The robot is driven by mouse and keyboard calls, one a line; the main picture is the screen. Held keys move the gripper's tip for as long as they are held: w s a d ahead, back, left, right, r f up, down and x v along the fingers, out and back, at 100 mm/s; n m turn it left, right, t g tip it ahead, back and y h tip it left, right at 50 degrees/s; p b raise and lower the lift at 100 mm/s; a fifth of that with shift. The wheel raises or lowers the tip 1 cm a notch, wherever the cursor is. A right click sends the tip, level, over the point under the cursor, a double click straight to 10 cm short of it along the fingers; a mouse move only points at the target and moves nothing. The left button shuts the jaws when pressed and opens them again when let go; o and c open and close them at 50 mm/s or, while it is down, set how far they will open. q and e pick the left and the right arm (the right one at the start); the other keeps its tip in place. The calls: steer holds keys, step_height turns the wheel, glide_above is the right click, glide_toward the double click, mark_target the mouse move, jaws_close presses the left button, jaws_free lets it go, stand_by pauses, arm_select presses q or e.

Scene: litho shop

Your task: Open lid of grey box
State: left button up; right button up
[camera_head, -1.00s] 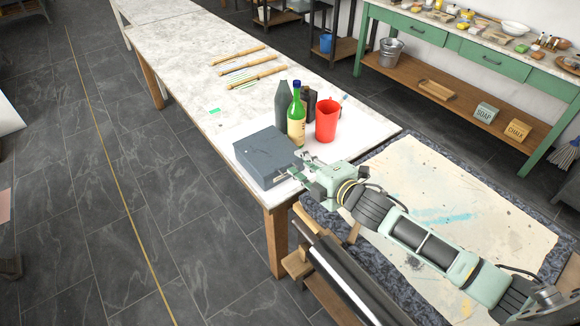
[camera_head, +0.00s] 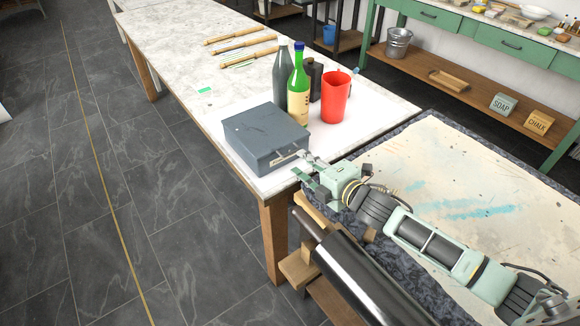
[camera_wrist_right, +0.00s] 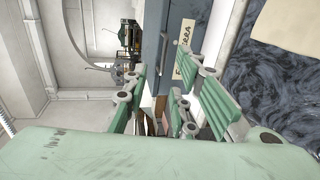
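The grey box (camera_head: 258,132) stands on the near end of the marble-topped table, with its lid shut. Its front face carries a pale handle and faces my right arm. My right gripper (camera_head: 303,166) is just off the box's front right corner, low near the table edge. In the right wrist view the box (camera_wrist_right: 174,22) shows beyond the fingers, with a metal handle and a lettered label. The fingers of my right gripper (camera_wrist_right: 166,92) are spread apart with nothing between them. Contact with the box cannot be told. My left gripper is not in view.
Behind the box stand a grey bottle (camera_head: 282,75), a green bottle (camera_head: 299,82), a dark container (camera_head: 315,78) and a red cup (camera_head: 336,98). Wooden rollers (camera_head: 240,42) lie further back. A mat-covered bench (camera_head: 440,170) is at right. The floor at left is clear.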

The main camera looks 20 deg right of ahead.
mark_target(290, 153)
steer(key=shift+w+a+f+b, duration=0.1)
steer(key=shift+w+f+b, duration=0.2)
steer(key=shift+f, duration=0.1)
steer(key=b+x, duration=0.3)
steer(key=x, duration=0.3)
steer(key=shift+w+a+f, duration=0.1)
steer(key=shift+w+a, duration=0.1)
steer(key=shift+w, duration=0.35)
steer(key=shift+c, duration=0.6)
jaws_close()
